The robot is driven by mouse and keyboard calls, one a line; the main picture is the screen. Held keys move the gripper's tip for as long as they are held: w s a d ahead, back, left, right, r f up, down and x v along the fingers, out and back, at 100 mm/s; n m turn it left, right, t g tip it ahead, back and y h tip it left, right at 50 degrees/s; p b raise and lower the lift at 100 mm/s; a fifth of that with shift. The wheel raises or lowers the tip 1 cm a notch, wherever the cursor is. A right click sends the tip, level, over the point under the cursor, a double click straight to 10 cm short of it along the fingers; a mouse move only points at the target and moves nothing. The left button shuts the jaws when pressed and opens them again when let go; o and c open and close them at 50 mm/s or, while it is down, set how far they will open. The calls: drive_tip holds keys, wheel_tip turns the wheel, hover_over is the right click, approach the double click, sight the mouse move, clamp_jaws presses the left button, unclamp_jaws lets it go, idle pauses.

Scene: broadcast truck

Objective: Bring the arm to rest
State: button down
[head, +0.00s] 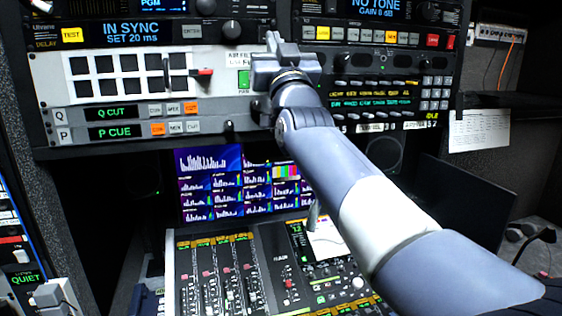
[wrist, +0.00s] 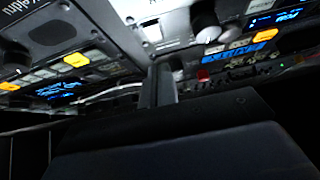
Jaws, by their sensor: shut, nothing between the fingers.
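My arm reaches up from the lower right in the head view. My gripper (head: 275,45) is in front of the equipment rack (head: 215,62), near the top middle. Its fingers are shut with nothing seen between them. The wrist view shows the shut fingers (wrist: 160,85) as a dark narrow shape, with the rack's knobs and lit buttons beyond. I cannot tell whether the fingers touch the panel.
The rack holds a white button panel (head: 118,75) with a red-tipped switch (head: 202,72) left of my gripper. A screen (head: 208,185) and a mixing console (head: 215,275) lie below. A paper sheet (head: 480,130) hangs at right. A dark gap lies left of the screen.

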drive_tip(key=b+v, duration=0.1)
drive_tip(key=v, duration=0.2)
drive_tip(key=shift+s+f, duration=0.25)
drive_tip(key=shift+f, duration=0.1)
drive_tip(key=shift+w+r, duration=0.1)
